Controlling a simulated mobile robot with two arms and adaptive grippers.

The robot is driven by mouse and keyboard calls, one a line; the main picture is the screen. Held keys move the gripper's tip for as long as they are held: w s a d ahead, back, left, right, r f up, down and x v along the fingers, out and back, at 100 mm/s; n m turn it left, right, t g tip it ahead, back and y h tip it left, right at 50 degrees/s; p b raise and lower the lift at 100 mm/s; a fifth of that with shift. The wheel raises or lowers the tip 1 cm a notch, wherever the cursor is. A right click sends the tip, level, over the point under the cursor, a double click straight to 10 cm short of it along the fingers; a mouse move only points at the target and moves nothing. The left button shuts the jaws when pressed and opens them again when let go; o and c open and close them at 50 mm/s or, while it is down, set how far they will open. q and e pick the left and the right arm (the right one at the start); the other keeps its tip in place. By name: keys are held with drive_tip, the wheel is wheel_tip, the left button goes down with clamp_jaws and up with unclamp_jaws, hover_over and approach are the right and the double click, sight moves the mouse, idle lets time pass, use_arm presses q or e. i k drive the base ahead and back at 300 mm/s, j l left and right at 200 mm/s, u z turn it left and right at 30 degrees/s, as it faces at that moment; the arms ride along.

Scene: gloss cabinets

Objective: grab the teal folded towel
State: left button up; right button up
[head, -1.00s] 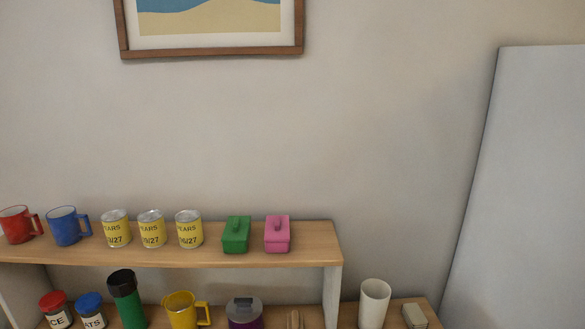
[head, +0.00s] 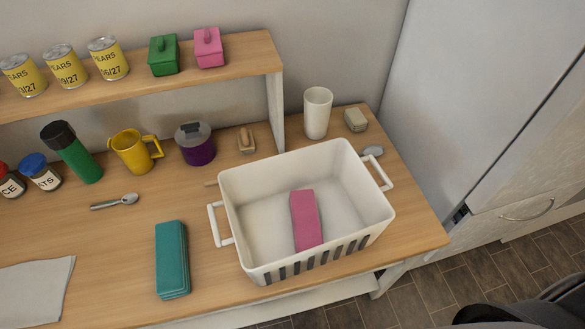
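The teal folded towel (head: 172,259) lies flat on the wooden counter near its front edge, long side running away from me. It is left of the white basket (head: 232,262) and apart from it. Nothing covers it. Neither of my grippers shows clearly in the head view.
The white basket holds a pink folded thing (head: 305,220). A white cloth (head: 35,292) lies left of the towel and a spoon (head: 115,201) behind it. A green bottle (head: 71,152), yellow mug (head: 135,151) and purple pot (head: 194,144) stand farther back. Counter around the towel is clear.

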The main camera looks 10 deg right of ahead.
sight(171, 261)
drive_tip(key=u, duration=0.9)
drive_tip(key=j+z, duration=0.1)
drive_tip(key=j, duration=0.25)
